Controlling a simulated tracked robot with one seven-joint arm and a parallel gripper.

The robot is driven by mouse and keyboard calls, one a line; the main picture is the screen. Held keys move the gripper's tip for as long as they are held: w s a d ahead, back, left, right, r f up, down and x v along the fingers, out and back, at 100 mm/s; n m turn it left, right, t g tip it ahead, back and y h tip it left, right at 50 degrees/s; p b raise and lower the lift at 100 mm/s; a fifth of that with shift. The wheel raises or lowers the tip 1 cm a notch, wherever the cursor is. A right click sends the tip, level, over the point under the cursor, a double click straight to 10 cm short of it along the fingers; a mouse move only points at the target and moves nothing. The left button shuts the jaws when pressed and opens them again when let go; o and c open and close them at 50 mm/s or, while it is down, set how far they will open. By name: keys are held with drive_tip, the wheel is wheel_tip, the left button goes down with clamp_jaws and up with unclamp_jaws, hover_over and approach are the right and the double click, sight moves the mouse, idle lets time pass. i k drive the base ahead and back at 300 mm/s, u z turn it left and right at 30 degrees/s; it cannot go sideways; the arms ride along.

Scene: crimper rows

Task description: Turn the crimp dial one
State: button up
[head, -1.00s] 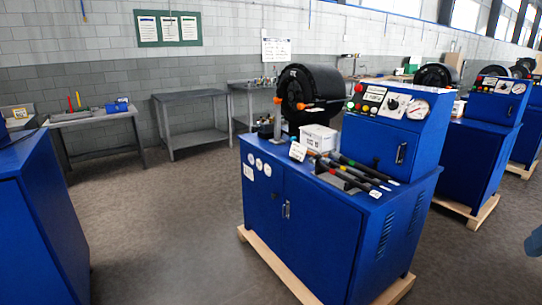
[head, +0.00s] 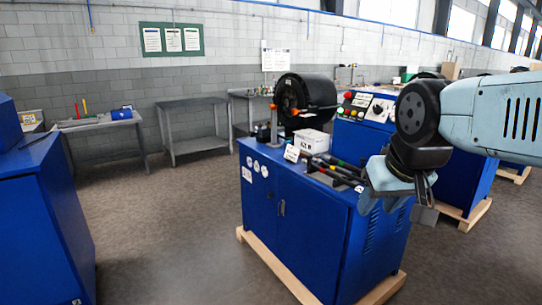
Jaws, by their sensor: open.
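The crimp dial (head: 377,110) is a round knob on a white plate, on the sloped panel of the blue crimper's control box (head: 352,135). It shows just left of my arm's dark wrist joint. Its setting is too small to read. My gripper (head: 386,207) is open and empty, with its fingers pointing down. In the picture it is below and slightly right of the dial, over the right side of the cabinet (head: 300,225), apart from the dial. The pressure gauge and the right part of the control box are hidden behind my arm.
The black crimping head (head: 305,100), a white box (head: 311,141) and several dark-handled tools (head: 335,170) are on the cabinet top. Another blue cabinet (head: 45,220) stands at left. Open floor (head: 170,215) lies between them. Other crimpers stand behind at right.

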sight(378, 110)
drive_tip(key=u, duration=0.15)
drive_tip(key=i, duration=1)
drive_tip(key=z, duration=1)
